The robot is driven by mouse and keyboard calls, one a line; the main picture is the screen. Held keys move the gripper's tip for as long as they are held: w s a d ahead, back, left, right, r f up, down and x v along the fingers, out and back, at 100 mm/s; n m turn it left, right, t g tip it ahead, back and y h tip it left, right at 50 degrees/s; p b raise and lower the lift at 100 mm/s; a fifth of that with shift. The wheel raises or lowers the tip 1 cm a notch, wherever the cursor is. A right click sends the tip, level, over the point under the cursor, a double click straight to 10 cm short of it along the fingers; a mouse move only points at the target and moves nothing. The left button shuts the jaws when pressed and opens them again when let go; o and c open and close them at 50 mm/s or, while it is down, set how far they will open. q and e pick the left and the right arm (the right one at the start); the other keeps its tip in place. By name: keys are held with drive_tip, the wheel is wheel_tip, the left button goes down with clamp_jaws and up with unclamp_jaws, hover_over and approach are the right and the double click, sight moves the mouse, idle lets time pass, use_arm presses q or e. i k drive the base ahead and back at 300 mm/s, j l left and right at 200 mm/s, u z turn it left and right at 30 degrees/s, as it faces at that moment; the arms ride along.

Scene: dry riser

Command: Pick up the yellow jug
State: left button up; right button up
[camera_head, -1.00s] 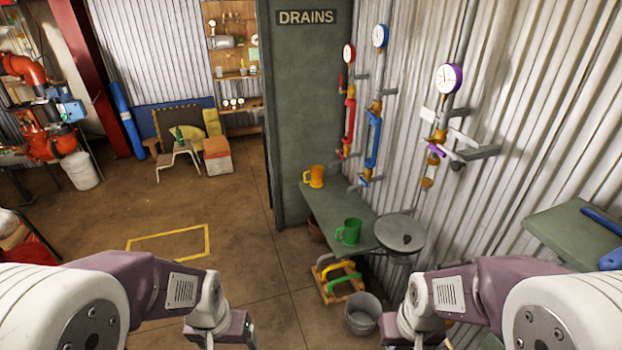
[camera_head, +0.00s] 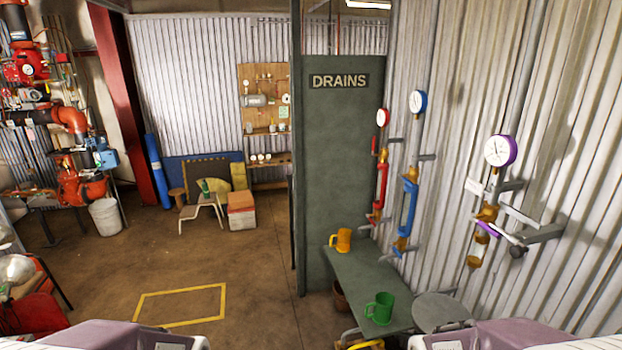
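The yellow jug (camera_head: 341,240) stands upright on the far end of a grey-green bench (camera_head: 357,284), beside the dark DRAINS panel. Its handle points left. A green jug (camera_head: 379,308) stands on the same bench, nearer to me, with its handle also to the left. Only the upper links of my two arms show at the bottom edge of the head view. Both grippers are out of the picture, and neither arm is near the yellow jug.
A round grey stool top (camera_head: 440,311) adjoins the bench on the right. Red, blue and purple gauge pipes line the corrugated wall, with the purple gauge (camera_head: 500,151) nearest. A yellow floor outline (camera_head: 180,305) lies on open floor to the left.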

sight(340, 241)
drive_tip(key=i+j+u, duration=0.25)
drive_tip(key=i, duration=0.95)
drive_tip(key=i+j+u, duration=0.2)
drive_tip(key=i, duration=1)
drive_tip(key=i+j+z, duration=0.15)
drive_tip(key=i+z, duration=0.35)
drive_tip(key=i+j+z, duration=1.45)
drive_tip(key=j, duration=0.25)
drive_tip(key=k+l, duration=0.05)
drive_tip(key=k, duration=0.05)
